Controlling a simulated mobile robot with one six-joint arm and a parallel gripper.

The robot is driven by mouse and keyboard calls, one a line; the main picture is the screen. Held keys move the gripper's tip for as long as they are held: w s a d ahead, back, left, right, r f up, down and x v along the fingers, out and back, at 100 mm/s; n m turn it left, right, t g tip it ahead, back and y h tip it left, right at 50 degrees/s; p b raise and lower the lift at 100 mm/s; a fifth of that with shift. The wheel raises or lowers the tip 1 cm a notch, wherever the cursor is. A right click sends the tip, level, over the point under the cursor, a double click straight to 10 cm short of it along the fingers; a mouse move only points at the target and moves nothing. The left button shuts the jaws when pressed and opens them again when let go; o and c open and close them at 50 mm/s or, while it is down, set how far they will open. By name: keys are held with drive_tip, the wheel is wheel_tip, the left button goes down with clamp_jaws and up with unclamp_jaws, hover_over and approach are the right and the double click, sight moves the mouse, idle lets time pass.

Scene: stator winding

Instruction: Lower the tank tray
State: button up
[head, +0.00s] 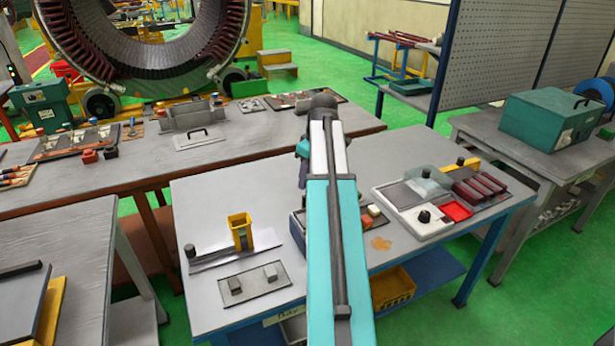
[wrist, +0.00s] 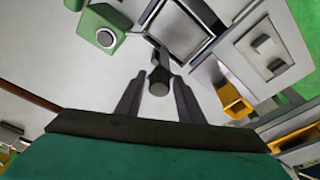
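In the wrist view, my gripper (wrist: 158,82) has its two dark fingers apart. A grey rounded knob on a dark stem (wrist: 163,58) shows between them; I cannot tell whether the fingers touch it. The stem leads toward a dark-framed, tray-like box (wrist: 212,43), which looks like the tank and is cut off by the picture's top edge. I cannot tell its tray's height. In the head view, a box (head: 298,234) on the front table is mostly hidden behind my arm. My gripper is hidden there too.
The front table (head: 350,260) carries a yellow holder (head: 240,231), a plate with two grey blocks (head: 254,284) and a grey unit with a black knob (head: 413,207). A green block with a round cap (wrist: 103,30) is left of the fingers in the wrist view.

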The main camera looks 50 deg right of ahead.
drive_tip(key=shift+c, duration=0.9)
drive_tip(key=shift+f, duration=0.2)
drive_tip(key=shift+f+b, duration=0.9)
drive_tip(key=shift+f, duration=1.3)
drive_tip(key=o, duration=0.4)
drive_tip(key=shift+f, duration=0.1)
drive_tip(key=shift+c, duration=0.2)
drive_tip(key=shift+o, duration=0.8)
drive_tip(key=shift+d, duration=0.1)
drive_tip(key=shift+r, duration=0.2)
drive_tip(key=shift+r+p, duration=2.15)
drive_tip(key=shift+r, duration=0.75)
